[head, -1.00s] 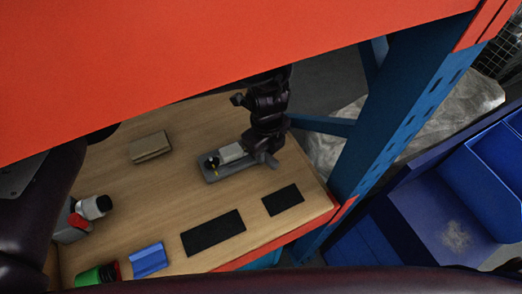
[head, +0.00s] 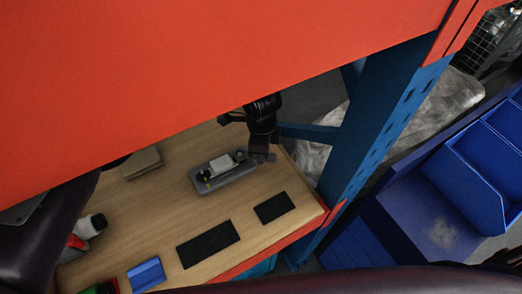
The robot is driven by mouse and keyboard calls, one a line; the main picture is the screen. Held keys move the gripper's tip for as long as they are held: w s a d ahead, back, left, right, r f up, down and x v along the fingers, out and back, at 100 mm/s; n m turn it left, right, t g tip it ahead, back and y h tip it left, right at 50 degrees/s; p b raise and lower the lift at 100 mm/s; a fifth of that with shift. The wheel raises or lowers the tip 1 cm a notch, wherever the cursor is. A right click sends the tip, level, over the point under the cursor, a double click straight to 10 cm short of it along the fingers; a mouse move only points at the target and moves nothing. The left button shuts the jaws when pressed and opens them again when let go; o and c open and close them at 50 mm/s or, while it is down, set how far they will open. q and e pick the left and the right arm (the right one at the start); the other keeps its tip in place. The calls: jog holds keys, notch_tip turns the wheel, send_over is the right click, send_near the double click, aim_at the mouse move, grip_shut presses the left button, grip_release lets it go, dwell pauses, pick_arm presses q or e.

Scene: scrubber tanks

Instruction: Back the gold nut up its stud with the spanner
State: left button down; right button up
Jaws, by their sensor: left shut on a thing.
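A grey base plate (head: 232,177) lies on the wooden bench top. A pale block (head: 221,164) and dark round posts stand on it. A small gold-yellow spot, likely the gold nut (head: 206,176), shows at its left end by a dark stud. My left gripper (head: 262,156) reaches down from behind the orange shelf, just past the plate's right end. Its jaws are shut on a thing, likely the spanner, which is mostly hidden. I cannot tell whether the spanner touches the nut. My right gripper is out of view.
An orange shelf beam (head: 200,70) covers the upper left. A blue upright (head: 385,140) stands right of the bench. Two black mats (head: 208,243), a blue block (head: 146,274), a brown block (head: 142,162) and a white-and-red tool (head: 88,226) lie on the bench. Blue bins (head: 465,185) are at right.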

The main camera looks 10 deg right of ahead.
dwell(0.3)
pick_arm(q)
jog(key=shift+s+a+m, duration=0.15)
jog(key=shift+s+m, duration=0.25)
jog(key=shift+m, duration=0.3)
jog(key=shift+r+p, duration=0.2)
jog(key=shift+p, duration=0.1)
jog(key=shift+r+p, duration=0.5)
jog(key=shift+r, duration=0.2)
